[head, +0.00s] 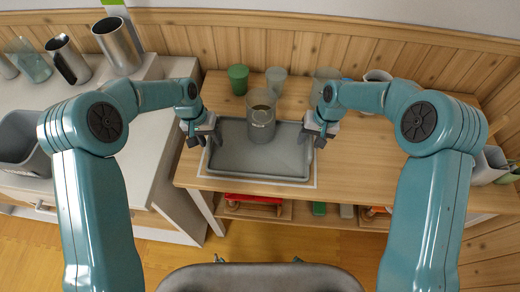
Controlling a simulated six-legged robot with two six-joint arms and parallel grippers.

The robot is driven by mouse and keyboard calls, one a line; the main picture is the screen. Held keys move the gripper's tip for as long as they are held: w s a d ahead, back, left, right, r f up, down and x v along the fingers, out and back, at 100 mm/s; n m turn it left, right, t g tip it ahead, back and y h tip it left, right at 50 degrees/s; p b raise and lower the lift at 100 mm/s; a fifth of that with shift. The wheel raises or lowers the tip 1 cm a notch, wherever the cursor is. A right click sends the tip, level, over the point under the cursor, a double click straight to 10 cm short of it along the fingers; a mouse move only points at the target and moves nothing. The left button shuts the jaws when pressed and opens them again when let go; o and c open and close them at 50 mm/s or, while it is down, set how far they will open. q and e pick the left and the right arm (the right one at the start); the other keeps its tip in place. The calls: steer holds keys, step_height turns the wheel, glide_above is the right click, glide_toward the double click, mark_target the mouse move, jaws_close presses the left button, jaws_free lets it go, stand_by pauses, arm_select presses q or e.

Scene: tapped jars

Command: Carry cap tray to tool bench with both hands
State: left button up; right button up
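The grey rectangular tray (258,172) lies on the wooden bench (345,178), inside a pale outline marked on the top. A clear jar with grey contents (262,122) stands at the tray's back edge; whether it is in the tray or behind it I cannot tell. My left gripper (204,140) is at the tray's left rim and my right gripper (313,139) at its right rim. Both point down, with their fingers apart, one on each side of the rim. Contact with the rim is too small to see. No caps are visible in the tray.
A green cup (238,79), a pale cup (276,80) and other vessels stand along the bench's back. A white counter (100,135) on the left holds metal cylinders (118,46) and a grey basin (22,145). A gap separates counter and bench. The bench's right side is mostly clear.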

steer(key=shift+r, duration=0.15)
arm_select(q)
step_height(320, 180, up, 12)
steer(key=a, duration=0.2)
steer(key=shift+a, duration=0.15)
arm_select(e)
step_height(320, 180, up, 12)
steer(key=d, duration=0.2)
steer(key=shift+d, duration=0.15)
arm_select(q)
steer(key=shift+f, duration=0.1)
arm_select(e)
steer(key=shift+s+f, duration=0.15)
steer(key=shift+f, duration=0.05)
